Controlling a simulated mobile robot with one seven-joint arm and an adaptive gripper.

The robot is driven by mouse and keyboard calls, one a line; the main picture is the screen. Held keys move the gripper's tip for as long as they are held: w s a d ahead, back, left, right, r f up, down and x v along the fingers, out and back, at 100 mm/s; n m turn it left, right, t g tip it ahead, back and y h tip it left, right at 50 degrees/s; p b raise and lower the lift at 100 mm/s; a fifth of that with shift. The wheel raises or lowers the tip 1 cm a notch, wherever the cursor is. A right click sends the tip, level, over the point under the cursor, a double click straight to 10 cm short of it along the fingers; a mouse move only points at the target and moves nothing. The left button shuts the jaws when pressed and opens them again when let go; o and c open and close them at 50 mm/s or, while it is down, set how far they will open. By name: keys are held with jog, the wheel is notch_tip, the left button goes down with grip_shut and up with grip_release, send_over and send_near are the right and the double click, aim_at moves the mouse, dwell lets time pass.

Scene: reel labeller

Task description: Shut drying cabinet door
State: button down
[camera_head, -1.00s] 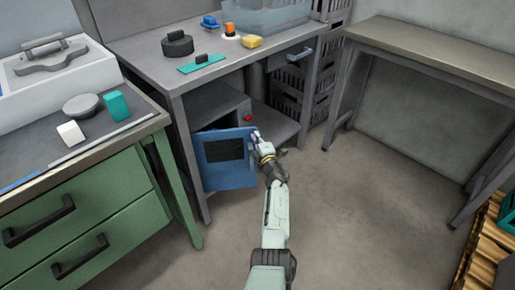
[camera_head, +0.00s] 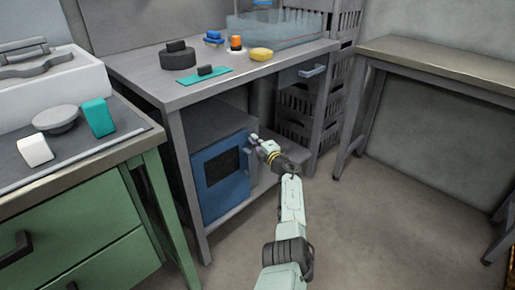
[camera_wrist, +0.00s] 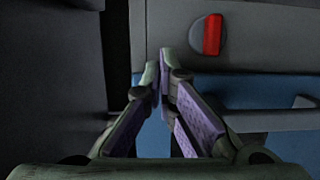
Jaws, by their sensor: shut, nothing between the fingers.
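The drying cabinet (camera_head: 215,123) is a grey box on the shelf under the workbench. Its blue door (camera_head: 214,199) with a dark window lies against or very near the cabinet front; I cannot tell whether it is fully flush. A dark handle (camera_head: 248,160) is on the door's right side. My gripper (camera_head: 252,139) is shut and empty at the door's upper right edge. In the wrist view the closed fingertips (camera_wrist: 161,72) are in front of the blue door (camera_wrist: 235,90) and a grey panel with a red knob (camera_wrist: 212,35). Contact with the door is unclear.
The workbench top (camera_head: 150,79) overhangs the cabinet, and its front leg stands left of the door. Green drawers (camera_head: 95,240) stand at the left. Dark crates (camera_head: 297,105) are stacked behind right. The floor (camera_head: 380,230) at the right is clear.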

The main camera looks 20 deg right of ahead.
jog(key=shift+w+a+b, duration=0.25)
jog(key=shift+w+b, duration=0.4)
jog(key=shift+r, duration=0.1)
jog(key=shift+s, duration=0.1)
